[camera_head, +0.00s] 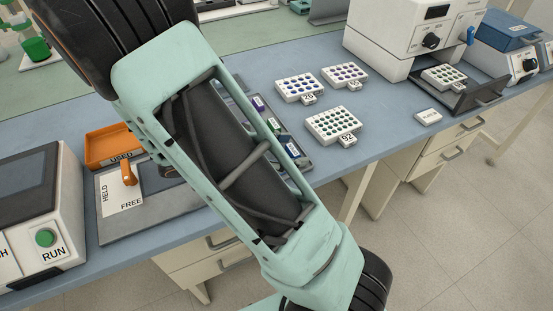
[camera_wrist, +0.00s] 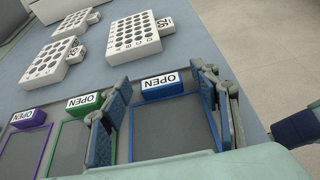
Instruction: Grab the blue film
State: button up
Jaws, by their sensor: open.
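The blue film (camera_wrist: 170,128) lies flat in the wrist view, a grey sheet with a blue outline and a blue tab (camera_wrist: 163,91) marked OPEN at its far end. My gripper (camera_wrist: 160,104) is open, with one finger on each side of the film's tab. Nothing is held between the fingers, and I cannot tell whether they touch the film. In the head view, my arm covers much of the film tray (camera_head: 304,163); the blue tab (camera_head: 292,149) shows at the arm's right edge. My gripper is hidden there.
A green-tabbed film (camera_wrist: 84,106) and a purple-tabbed film (camera_wrist: 28,118) lie to the left. Several white well plates (camera_head: 333,124) stand beyond. An orange USED bin (camera_head: 108,146) and a HELD/FREE lever panel (camera_head: 135,207) are left of my arm. The bench edge is close.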

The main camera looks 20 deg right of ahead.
jog(key=shift+d, duration=0.1)
jog(key=shift+c, duration=0.3)
jog(key=c, duration=0.8)
jog(key=shift+c, duration=0.2)
jog(key=shift+r, duration=0.15)
